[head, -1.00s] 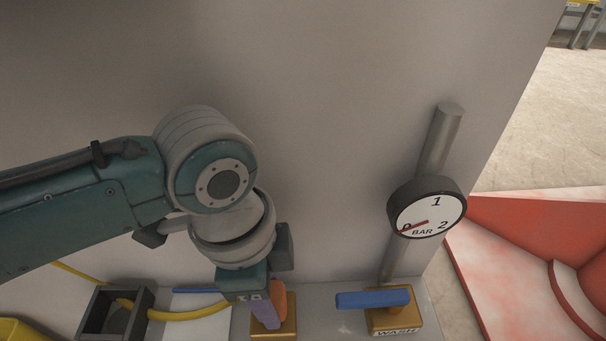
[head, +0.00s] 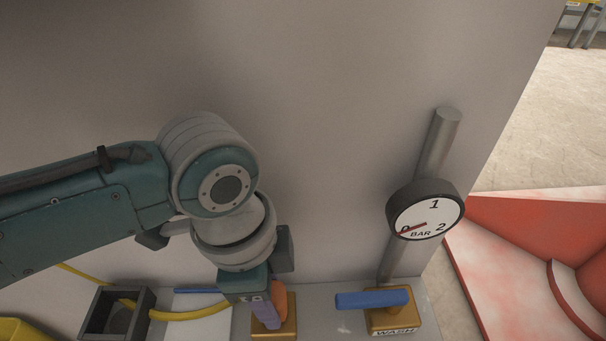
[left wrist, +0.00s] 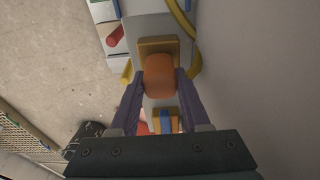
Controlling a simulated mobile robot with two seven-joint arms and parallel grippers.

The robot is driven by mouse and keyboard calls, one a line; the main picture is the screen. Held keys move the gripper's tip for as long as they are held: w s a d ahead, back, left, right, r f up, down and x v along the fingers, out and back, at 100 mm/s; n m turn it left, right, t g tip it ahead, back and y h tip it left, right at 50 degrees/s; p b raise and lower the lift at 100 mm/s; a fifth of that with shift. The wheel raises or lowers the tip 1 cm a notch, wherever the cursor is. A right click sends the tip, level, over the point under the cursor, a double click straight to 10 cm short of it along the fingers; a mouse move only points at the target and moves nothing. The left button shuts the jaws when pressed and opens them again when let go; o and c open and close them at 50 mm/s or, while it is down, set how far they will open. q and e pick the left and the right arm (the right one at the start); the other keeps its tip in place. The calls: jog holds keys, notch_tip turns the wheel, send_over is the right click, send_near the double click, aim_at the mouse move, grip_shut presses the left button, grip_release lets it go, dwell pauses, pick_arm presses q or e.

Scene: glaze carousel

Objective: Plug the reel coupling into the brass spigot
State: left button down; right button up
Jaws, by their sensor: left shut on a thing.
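My left gripper (head: 264,314) points down at the bench, low in the head view. It is shut on an orange lever-like piece (head: 280,299) above a brass block (head: 288,330). In the left wrist view the orange piece (left wrist: 160,76) sits between the two purple fingers, with the brass block (left wrist: 158,45) just beyond it. A yellow hose (head: 190,314) runs from a dark open box towards the gripper; its end there is hidden. I cannot clearly make out the reel coupling or the brass spigot. My right gripper is not in view.
A second brass block marked WASH (head: 392,320) with a blue lever (head: 372,299) stands to the right. Behind it, a gauge (head: 426,209) on a grey pipe points near 0. A dark box (head: 118,314) stands at left. A large grey wall rises behind the bench.

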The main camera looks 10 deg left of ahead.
pick_arm(q)
jog(key=shift+f+b, duration=0.4)
jog(key=shift+f, duration=0.2)
jog(key=shift+c, duration=1.5)
grip_release()
jog(key=shift+r, duration=0.15)
jog(key=r+p, duration=0.1)
jog(key=r, duration=0.1)
jog(key=r+p, duration=0.3)
jog(key=r, duration=0.1)
jog(key=shift+a+r+p, duration=0.1)
jog(key=shift+a+p, duration=0.25)
jog(key=shift+s+a+r+p, duration=0.1)
jog(key=shift+r+p, duration=0.2)
jog(key=shift+r, duration=0.25)
